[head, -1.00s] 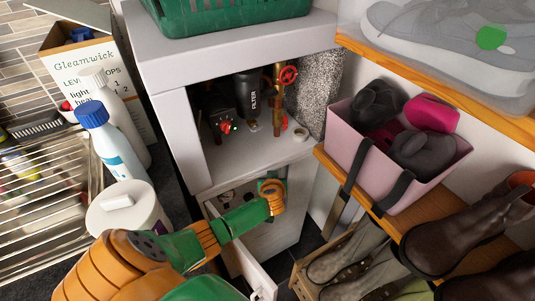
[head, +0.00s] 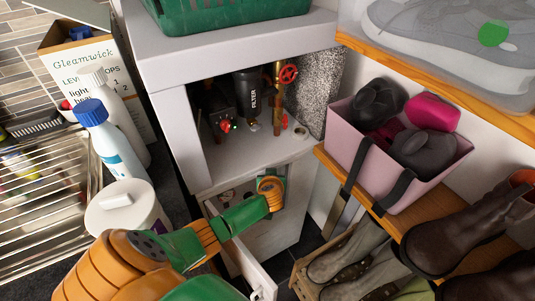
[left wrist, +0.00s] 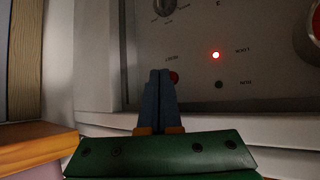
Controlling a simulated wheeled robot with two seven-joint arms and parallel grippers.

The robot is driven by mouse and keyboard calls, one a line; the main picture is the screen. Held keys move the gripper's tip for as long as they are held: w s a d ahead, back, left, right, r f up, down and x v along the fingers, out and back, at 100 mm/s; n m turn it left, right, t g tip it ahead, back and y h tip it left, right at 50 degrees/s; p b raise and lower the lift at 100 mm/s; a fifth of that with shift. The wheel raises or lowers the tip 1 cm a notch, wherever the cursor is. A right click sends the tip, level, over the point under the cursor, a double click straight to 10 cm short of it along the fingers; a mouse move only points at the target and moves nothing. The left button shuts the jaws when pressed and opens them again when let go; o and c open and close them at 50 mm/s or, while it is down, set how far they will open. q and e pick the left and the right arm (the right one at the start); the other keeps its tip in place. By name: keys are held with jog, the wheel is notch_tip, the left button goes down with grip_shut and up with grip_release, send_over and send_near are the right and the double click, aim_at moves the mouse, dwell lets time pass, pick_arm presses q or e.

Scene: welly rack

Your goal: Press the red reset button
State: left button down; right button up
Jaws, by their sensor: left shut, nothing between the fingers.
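The red button (left wrist: 174,77) shows in the left wrist view on a pale control panel, partly hidden behind my fingertips. My left gripper (left wrist: 160,75) is shut and empty, its dark blue fingertips in front of the panel, overlapping the button's left side. Whether they touch it I cannot tell. A lit red lamp (left wrist: 216,55) is up and to the right of the button, with a dark lamp (left wrist: 219,84) below it. In the head view my left arm reaches to the white cabinet's lower front (head: 268,225), and its wrist hides the button there. My right gripper is out of view.
A dark knob (left wrist: 164,6) is above the button. A drawer (head: 256,277) stands open below my left forearm. The open cupboard (head: 255,160) above holds pipes and a filter. A pink bin (head: 350,135) and boots (head: 440,235) are to the right; bottles (head: 105,140) stand at left.

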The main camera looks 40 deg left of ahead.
pick_arm(q)
jog(key=shift+a, duration=0.2)
dwell(0.5)
jog(key=shift+w+a+r, duration=0.25)
jog(key=shift+w+r, duration=0.05)
jog(key=shift+r, duration=0.15)
dwell(0.5)
jog(key=shift+d, duration=0.15)
jog(key=shift+s+d+f, duration=0.1)
jog(key=shift+f, duration=0.15)
jog(key=d, duration=0.1)
jog(key=s+d, duration=0.1)
jog(key=d, duration=0.1)
jog(key=s+d+p, duration=0.1)
jog(key=d, duration=0.1)
jog(key=shift+s+f, duration=0.15)
jog(key=shift+f, duration=0.05)
dwell(0.4)
